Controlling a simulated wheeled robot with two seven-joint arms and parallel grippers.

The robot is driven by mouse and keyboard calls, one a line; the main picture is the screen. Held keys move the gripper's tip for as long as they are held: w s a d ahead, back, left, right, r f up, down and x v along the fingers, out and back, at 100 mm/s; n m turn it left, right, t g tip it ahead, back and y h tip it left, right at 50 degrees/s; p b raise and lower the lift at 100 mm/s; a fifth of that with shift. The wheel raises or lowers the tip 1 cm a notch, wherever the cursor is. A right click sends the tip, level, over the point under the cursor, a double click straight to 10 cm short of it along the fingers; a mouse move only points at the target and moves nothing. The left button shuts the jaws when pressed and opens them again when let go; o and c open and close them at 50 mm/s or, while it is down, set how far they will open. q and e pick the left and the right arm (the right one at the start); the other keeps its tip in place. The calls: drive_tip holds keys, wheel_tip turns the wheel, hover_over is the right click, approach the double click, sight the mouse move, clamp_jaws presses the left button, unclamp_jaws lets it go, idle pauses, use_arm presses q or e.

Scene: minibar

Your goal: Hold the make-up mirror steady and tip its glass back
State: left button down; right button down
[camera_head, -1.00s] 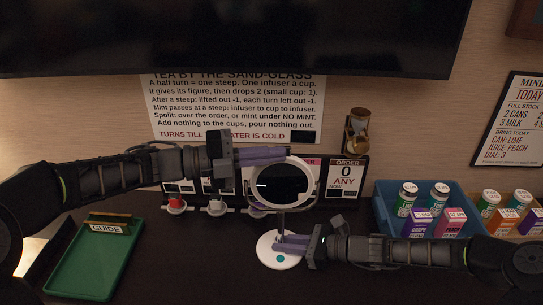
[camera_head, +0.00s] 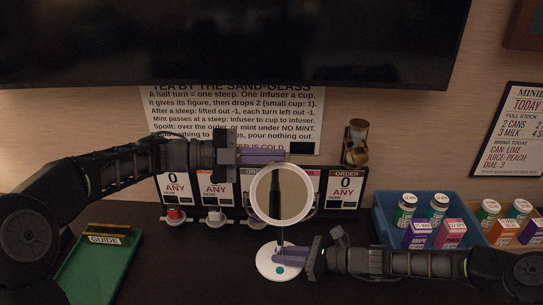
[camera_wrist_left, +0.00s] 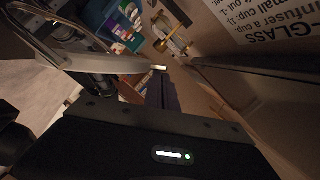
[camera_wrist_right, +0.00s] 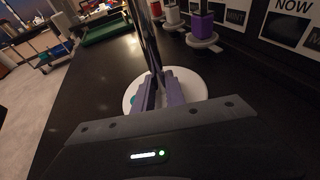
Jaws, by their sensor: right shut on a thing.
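The make-up mirror (camera_head: 254,192) stands upright on the counter, with a white-rimmed round glass (camera_head: 290,192) in a fork. The glass faces my head camera and reflects a dark upright shape. Its white round base (camera_head: 268,268) has a teal dot; the base also shows in the right wrist view (camera_wrist_right: 196,88). My right gripper (camera_head: 290,252) is shut on the thin stem just above the base. My left gripper (camera_head: 282,156) has its purple fingers together, empty, at the top rim of the glass; I cannot tell whether they touch it. The left wrist view shows the fingers (camera_wrist_left: 162,90) too.
A sand-glass (camera_head: 357,143) is behind right. A blue crate (camera_head: 382,222) with cans and cartons stands at right, a green tray (camera_head: 88,275) at left. Dark counter between tray and mirror is clear.

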drive_tip(key=shift+s+f, duration=0.1)
idle(0.3)
use_arm(q)
drive_tip(key=shift+s+r, duration=0.25)
drive_tip(key=shift+s, duration=0.05)
drive_tip(key=s+r, duration=0.1)
drive_tip(key=s+a+r, duration=0.1)
drive_tip(key=shift+s, duration=0.4)
drive_tip(key=v, duration=0.9)
use_arm(e)
drive_tip(key=c, duration=1.3)
unclamp_jaws()
drive_tip(key=shift+d, duration=0.1)
